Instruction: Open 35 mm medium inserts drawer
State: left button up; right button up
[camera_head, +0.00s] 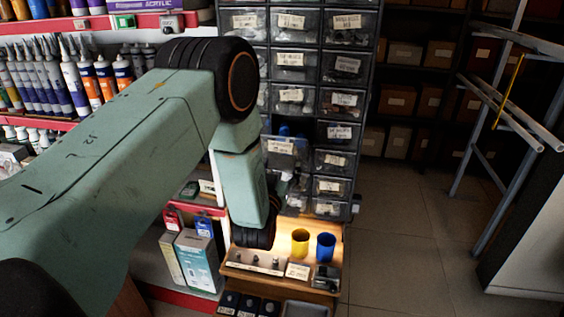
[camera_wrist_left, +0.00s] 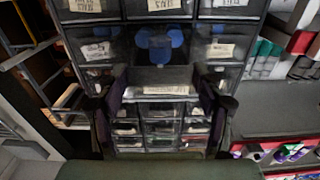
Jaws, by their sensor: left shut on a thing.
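The parts cabinet (camera_head: 316,100) stands in the middle of the head view, a black frame of clear, labelled drawers. One drawer (camera_head: 281,148) stands out from its slot, with blue pieces showing behind its label. In the left wrist view this drawer front (camera_wrist_left: 160,78) carries a white label (camera_wrist_left: 160,90) that I cannot read, and round blue pieces (camera_wrist_left: 158,45) sit behind it. My left gripper (camera_wrist_left: 160,102) is shut on the drawer, one finger on each side of its front. In the head view my left arm partly hides the gripper. My right gripper is not in view.
Below the cabinet is a lit wooden ledge (camera_head: 268,266) with a yellow cup (camera_head: 300,242) and a blue cup (camera_head: 326,246). Shelves of tubes (camera_head: 85,80) stand at the left. The tiled floor (camera_head: 405,230) is clear at the right, before a metal rack (camera_head: 484,170).

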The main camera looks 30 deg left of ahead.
pick_arm(q)
jog(key=shift+s+d+r, duration=0.2)
jog(key=shift+s+r, duration=0.15)
jog(key=shift+s, duration=0.35)
jog(key=shift+w+a+f, duration=0.1)
jog(key=shift+w+f, duration=0.1)
jog(key=shift+w, duration=0.15)
jog(key=o, duration=1.3)
jog(key=shift+c, duration=0.2)
jog(key=o, duration=0.4)
jog(key=shift+s+r, duration=0.1)
jog(key=shift+s, duration=0.25)
jog(key=shift+w+f, duration=0.2)
jog(key=shift+f, duration=0.1)
jog(key=v, duration=1.2)
jog(key=shift+s+r, duration=0.1)
jog(key=shift+s, duration=0.05)
jog(key=shift+w, duration=0.2)
